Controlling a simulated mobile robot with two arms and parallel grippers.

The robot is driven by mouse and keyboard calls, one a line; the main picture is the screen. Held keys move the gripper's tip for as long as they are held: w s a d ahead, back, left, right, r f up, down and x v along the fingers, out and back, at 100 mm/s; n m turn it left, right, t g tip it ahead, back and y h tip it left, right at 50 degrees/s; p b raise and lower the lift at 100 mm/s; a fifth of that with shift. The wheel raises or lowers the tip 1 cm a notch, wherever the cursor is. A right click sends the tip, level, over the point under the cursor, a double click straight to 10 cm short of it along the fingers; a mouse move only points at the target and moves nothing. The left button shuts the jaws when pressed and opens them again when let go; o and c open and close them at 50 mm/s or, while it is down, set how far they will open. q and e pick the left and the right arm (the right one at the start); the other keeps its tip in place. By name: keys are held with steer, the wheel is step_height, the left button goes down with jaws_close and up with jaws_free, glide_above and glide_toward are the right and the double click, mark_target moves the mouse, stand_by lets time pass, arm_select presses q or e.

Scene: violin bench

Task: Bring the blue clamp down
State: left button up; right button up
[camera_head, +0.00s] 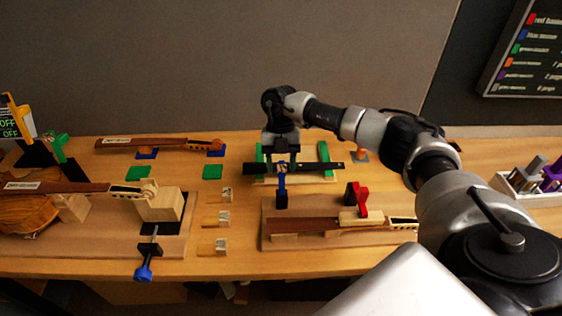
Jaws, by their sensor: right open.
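A narrow blue upright piece, which looks like the blue clamp (282,182), stands just below my right gripper (282,160), with a dark lower end near the bench's middle. My right gripper is open and points down over it; whether its fingers surround or touch the blue piece is hidden by the small scale. A long black bar (320,168) crosses at the same place, between green supports (326,155). My left gripper is not in view.
A red clamp (361,200) stands on the neck piece at the right workboard (272,240). A blue-handled screw (144,270) juts over the front edge at left. Several pale wooden blocks (214,219) lie mid-bench. A rack (525,190) stands far right.

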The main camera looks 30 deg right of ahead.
steer(key=shift+f, duration=0.15)
jaws_close()
